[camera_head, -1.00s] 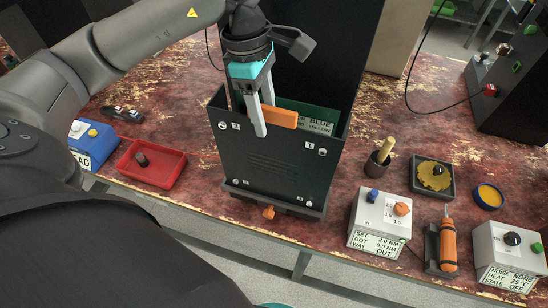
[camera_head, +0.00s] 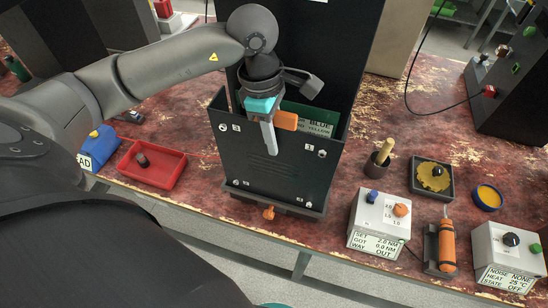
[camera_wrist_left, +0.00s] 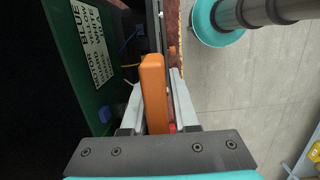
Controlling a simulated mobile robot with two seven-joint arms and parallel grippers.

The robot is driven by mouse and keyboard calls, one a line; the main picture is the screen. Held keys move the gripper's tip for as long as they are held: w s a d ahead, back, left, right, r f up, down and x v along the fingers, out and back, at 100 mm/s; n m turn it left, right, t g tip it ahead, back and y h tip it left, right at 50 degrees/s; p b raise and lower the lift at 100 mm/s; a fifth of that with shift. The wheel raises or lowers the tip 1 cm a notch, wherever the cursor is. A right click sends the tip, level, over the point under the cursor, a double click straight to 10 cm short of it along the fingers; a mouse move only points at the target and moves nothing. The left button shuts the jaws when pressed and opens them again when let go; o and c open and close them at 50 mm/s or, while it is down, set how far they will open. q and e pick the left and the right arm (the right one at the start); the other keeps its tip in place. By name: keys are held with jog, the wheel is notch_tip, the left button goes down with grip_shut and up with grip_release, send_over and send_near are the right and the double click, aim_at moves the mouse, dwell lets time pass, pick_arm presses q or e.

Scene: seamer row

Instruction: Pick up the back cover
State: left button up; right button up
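The back cover (camera_head: 270,168) appears to be the dark upright panel with fasteners at its corners and vent slots, on the near side of the dark machine. An orange handle (camera_head: 287,121) stands at its top edge. My left gripper (camera_head: 269,136) is at this handle, with one finger showing in front of the panel. In the left wrist view the orange handle (camera_wrist_left: 153,92) lies between the two fingers (camera_wrist_left: 157,100), with a narrow gap visible on the right side. The gripper looks open around it. The cover's lower part is hidden there. My right gripper is not in view.
A green board (camera_head: 318,118) with a label shows behind the cover's top. A red tray (camera_head: 168,181) and a blue box (camera_head: 99,148) stand left. A grey tester (camera_head: 377,222), an orange tool (camera_head: 446,245) and a dark tray (camera_head: 418,190) stand right. An orange knob (camera_head: 268,212) sits below the cover.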

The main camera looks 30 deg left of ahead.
pick_arm(q)
grip_shut()
jog(key=shift+w+r, duration=0.1)
dwell(0.9)
